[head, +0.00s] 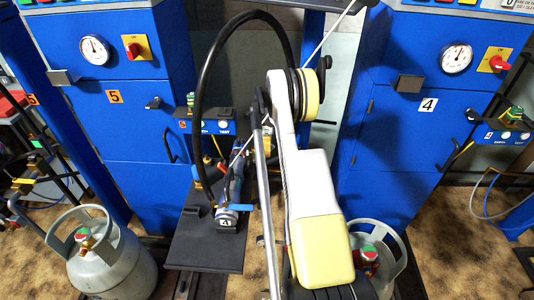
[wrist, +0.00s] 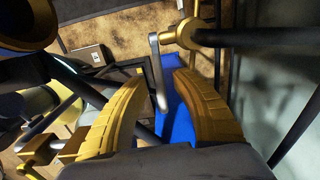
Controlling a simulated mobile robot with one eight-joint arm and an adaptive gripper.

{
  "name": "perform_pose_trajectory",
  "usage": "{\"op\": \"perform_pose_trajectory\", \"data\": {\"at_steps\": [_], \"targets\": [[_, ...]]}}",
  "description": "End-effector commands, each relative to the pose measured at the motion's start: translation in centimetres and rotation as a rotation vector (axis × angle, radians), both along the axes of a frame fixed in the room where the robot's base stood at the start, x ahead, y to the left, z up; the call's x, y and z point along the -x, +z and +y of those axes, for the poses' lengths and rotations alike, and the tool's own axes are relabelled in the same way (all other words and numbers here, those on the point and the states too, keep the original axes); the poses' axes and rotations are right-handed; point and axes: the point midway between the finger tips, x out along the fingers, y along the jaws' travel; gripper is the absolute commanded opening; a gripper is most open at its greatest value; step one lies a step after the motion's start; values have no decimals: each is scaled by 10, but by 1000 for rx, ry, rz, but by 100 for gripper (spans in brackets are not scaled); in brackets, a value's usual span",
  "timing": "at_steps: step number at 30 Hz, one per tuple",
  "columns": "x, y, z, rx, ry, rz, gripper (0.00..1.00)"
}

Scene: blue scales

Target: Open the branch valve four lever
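In the wrist view a grey metal lever (wrist: 157,72) hangs from a brass valve body (wrist: 184,34) on a dark pipe. I take it for the branch valve four lever, but no number shows on it there. My gripper (wrist: 160,77) has two gold curved fingers, standing apart. The lever's lower part lies in the gap between the fingertips, nearer the left one in the picture. I cannot tell whether either finger touches it. In the head view my white and yellow arm hides much of the valve area, and my gripper and the lever cannot be made out clearly.
Blue cabinets numbered 5 (head: 113,97) and 4 (head: 428,104) flank the work area. A black hose (head: 203,95) loops beside my arm. A dark platform (head: 205,250) lies below, by a small unit marked 4 (head: 226,222). Grey gas cylinders (head: 115,265) stand nearby.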

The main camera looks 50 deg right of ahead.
Motion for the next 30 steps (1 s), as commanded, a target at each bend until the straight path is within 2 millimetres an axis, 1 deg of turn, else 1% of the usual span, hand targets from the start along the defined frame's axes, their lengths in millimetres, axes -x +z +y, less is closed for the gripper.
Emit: {"op": "perform_pose_trajectory", "data": {"at_steps": [3, 10, 11, 12, 13, 22, 27, 30], "targets": [[0, -4, 0, 0, 0, 0, 32], [0, -4, 0, 0, 0, 0, 32], [0, -4, 0, 0, 0, 0, 22], [0, -4, 0, 0, 0, 0, 10], [0, -4, 0, 0, 0, 0, 1], [0, -4, 1, 2, 1, 3, 0], [-7, 1, 6, 59, 4, 76, 0], [-7, 2, 5, 74, 0, 93, 0]]}}
